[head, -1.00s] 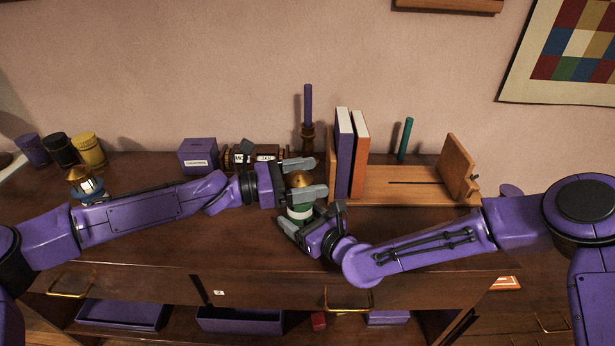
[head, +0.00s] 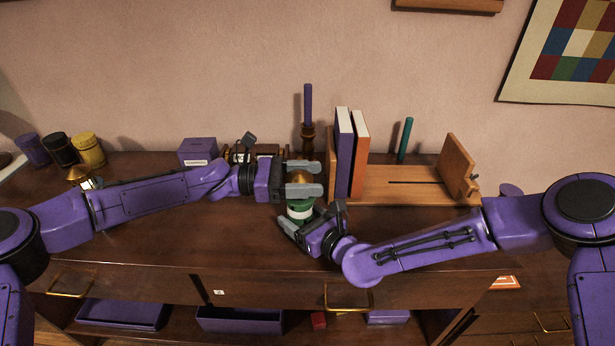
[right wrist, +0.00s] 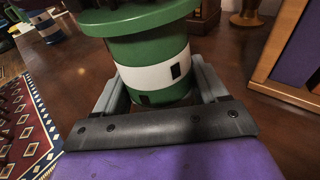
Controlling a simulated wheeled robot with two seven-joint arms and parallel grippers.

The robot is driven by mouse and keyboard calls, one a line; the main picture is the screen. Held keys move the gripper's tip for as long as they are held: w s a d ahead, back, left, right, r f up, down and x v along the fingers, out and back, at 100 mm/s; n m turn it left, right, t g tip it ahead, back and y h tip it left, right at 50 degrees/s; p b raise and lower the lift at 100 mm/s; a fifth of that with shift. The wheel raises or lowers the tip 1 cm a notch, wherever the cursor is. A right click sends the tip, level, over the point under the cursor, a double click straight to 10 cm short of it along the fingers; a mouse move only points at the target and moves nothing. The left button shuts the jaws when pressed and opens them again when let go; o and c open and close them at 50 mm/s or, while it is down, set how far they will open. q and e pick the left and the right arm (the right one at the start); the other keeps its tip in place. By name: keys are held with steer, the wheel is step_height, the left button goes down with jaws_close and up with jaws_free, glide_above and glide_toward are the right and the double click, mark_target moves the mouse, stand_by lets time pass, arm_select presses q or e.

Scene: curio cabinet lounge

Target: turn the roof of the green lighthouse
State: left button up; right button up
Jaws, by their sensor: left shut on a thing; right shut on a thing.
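The green lighthouse (head: 299,214) stands on the cabinet top near the middle, with a white band and a gold roof (head: 301,174). My left gripper (head: 304,178) is shut on the gold roof from the left, one finger behind it and one in front. My right gripper (head: 305,232) is shut on the lighthouse's lower body. In the right wrist view the green and white tower (right wrist: 158,68) stands between the two fingers, below a wide green gallery (right wrist: 140,16); its roof is out of that view.
A purple box (head: 198,151) and a candle holder (head: 308,138) stand behind. A wooden bookstand (head: 400,185) with two books (head: 350,152) is to the right. Another lighthouse with a gold roof (head: 80,174) and several canisters (head: 88,149) are at the left.

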mark_target(306, 179)
arm_select(q)
steer(key=m+g, duration=0.2)
steer(key=g, duration=0.1)
steer(key=m+g, duration=0.1)
steer(key=g, duration=0.1)
steer(key=shift+s+y, duration=0.25)
steer(key=shift+y, duration=0.05)
steer(key=shift+s+a+m+g+y, duration=0.15)
steer(key=shift+m+g+y, duration=0.4)
steer(key=shift+m+g, duration=0.6)
steer(key=shift+s+d+m+g+y, duration=0.1)
steer(key=shift+m+g+y, duration=0.55)
steer(key=shift+g, duration=0.8)
steer(key=o, duration=1)
steer(key=shift+a, duration=0.1)
step_height(306, 179, up, 10)
steer(key=shift+s+r, duration=0.1)
